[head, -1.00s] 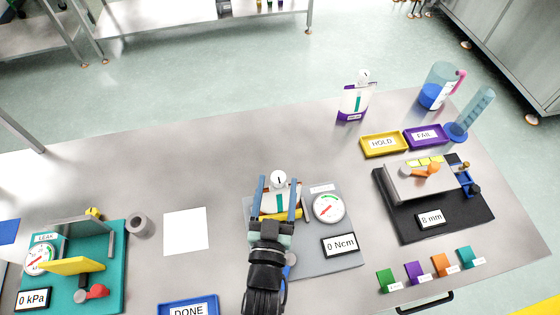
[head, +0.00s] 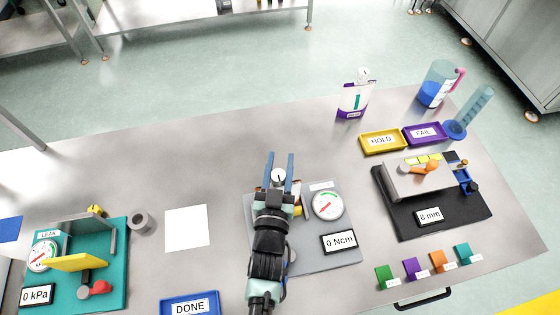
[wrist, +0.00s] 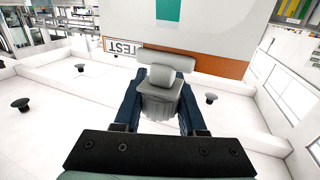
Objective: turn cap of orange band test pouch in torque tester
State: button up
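The orange band test pouch (wrist: 222,66) fills the top of the wrist view, with an orange band, a teal patch and a TEST label that reads reversed. Its pale cap (wrist: 160,100) points toward the wrist camera, and the cap's round white face shows in the head view (head: 278,177). My gripper (head: 280,156) has its blue fingers on either side of the cap, apparently touching it. The torque tester (head: 335,225) is a grey plate with a dial (head: 327,204) and a display reading 0 Ncm (head: 339,242). My arm hides most of the pouch in the head view.
A purple-banded pouch (head: 354,100) stands at the back. HOLD (head: 364,148) and FAIL (head: 443,142) trays lie right of it. A leak station (head: 115,275) is at left, a DONE tray (head: 168,303) in front. A black-based station (head: 460,222) is at right.

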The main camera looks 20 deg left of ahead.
grip_shut()
jog(key=shift+d+r+m+h+p, duration=0.15)
jog(key=shift+m+h+p, duration=0.55)
jog(key=shift+h+p, duration=0.35)
jog(key=shift+d+h, duration=0.1)
jog(key=shift+h, duration=0.25)
jog(key=o, duration=0.7)
grip_release()
